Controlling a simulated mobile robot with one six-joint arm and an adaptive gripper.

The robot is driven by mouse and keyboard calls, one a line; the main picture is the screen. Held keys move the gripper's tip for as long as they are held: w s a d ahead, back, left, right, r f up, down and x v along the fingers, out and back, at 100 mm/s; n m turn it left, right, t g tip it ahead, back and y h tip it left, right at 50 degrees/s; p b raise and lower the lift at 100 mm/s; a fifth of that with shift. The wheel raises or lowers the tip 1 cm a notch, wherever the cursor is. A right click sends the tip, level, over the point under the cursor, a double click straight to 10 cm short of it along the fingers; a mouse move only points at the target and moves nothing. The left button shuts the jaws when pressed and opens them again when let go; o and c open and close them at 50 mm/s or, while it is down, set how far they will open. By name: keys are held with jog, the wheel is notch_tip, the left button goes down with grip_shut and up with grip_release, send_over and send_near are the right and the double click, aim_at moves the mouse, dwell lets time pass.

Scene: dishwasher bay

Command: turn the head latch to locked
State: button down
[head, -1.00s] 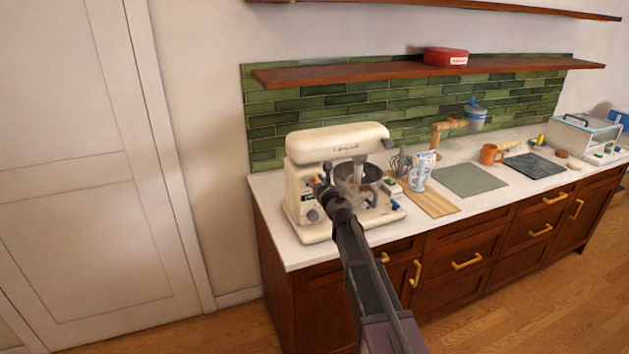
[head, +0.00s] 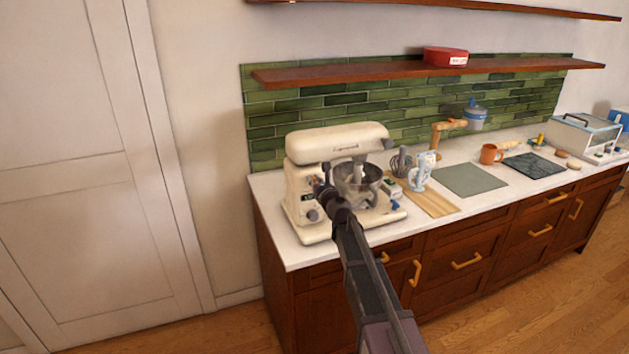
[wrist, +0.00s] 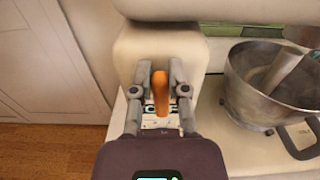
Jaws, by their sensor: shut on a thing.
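The cream stand mixer (head: 335,142) stands on the left end of the counter, with its head level above the metal bowl (head: 362,182). The head latch (wrist: 160,92) is an orange lever on the side of the mixer's column in the wrist view. It points roughly up and down in that picture. My gripper (wrist: 161,82) has one finger on each side of the lever and is shut on it. In the head view my gripper (head: 326,192) is against the mixer's near side and hides the latch. The metal bowl also shows in the wrist view (wrist: 262,95).
A wooden board (head: 432,202), a blue-and-white patterned thing (head: 421,172), a grey mat (head: 470,180) and an orange mug (head: 490,154) lie to the right. A wooden shelf (head: 380,74) hangs above. The floor in front is clear.

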aim_at(305, 182)
jog(key=shift+a, duration=0.1)
jog(key=n, duration=0.4)
jog(key=a+f+n+b, duration=0.1)
jog(key=n, duration=0.8)
jog(key=shift+s+a+f+n+b, duration=0.3)
jog(key=shift+s+a+n, duration=0.05)
jog(key=shift+s+n, duration=0.05)
jog(key=shift+f+n+b, duration=0.15)
jog(key=shift+n, duration=0.8)
jog(key=shift+f+n+b, duration=0.15)
jog(key=shift+n, duration=0.8)
jog(key=c, duration=0.6)
grip_release()
